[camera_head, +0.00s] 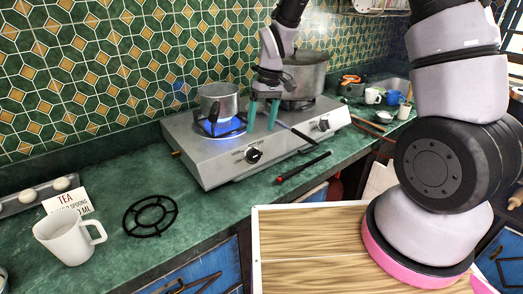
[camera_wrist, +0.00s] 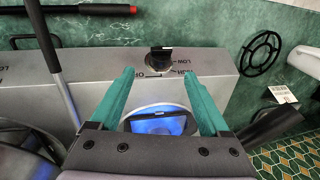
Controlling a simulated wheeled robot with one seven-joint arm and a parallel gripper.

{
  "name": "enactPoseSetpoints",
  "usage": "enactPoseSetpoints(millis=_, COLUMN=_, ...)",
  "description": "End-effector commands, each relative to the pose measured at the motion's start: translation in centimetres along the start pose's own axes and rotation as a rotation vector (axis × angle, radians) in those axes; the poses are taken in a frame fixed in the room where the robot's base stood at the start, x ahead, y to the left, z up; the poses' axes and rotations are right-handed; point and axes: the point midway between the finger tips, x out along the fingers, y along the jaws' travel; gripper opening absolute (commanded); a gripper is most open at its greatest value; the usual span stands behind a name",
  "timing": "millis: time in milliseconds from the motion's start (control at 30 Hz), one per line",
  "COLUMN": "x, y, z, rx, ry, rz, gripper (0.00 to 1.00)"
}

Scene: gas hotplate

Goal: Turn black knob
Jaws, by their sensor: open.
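The silver gas hotplate (camera_head: 215,165) stands on the green counter. A round black knob (camera_head: 254,155) is on its front panel below the left burner; it also shows in the wrist view (camera_wrist: 160,59) beyond my fingertips. My gripper (camera_head: 261,128) has two teal fingers, open and empty, pointing down above the hotplate's front part, behind and above this knob. In the wrist view, my gripper (camera_wrist: 158,74) has its fingers spread to either side of the line to the knob, not touching it. A second knob (camera_head: 323,125) is further right.
A small pot (camera_head: 218,101) sits on the left burner over a blue flame (camera_head: 228,127). A larger pot (camera_head: 306,75) stands on the right burner, with a long handle in front. A red-and-black stick (camera_head: 303,167), black trivet (camera_head: 150,216) and white mug (camera_head: 70,238) lie around the hotplate.

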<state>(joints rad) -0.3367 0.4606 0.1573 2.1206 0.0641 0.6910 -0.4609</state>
Motion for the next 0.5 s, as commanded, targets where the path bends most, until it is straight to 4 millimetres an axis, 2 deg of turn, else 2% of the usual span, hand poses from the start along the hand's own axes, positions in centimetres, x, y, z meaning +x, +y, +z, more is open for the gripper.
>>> enactPoseSetpoints(millis=300, x=5.9, y=0.0, z=0.1, rx=0.002, ry=-0.005, rz=-0.001, gripper=0.80)
enactPoseSetpoints(millis=500, x=8.7, y=0.0, z=0.1, rx=0.003, ry=-0.002, rz=0.000, gripper=0.80)
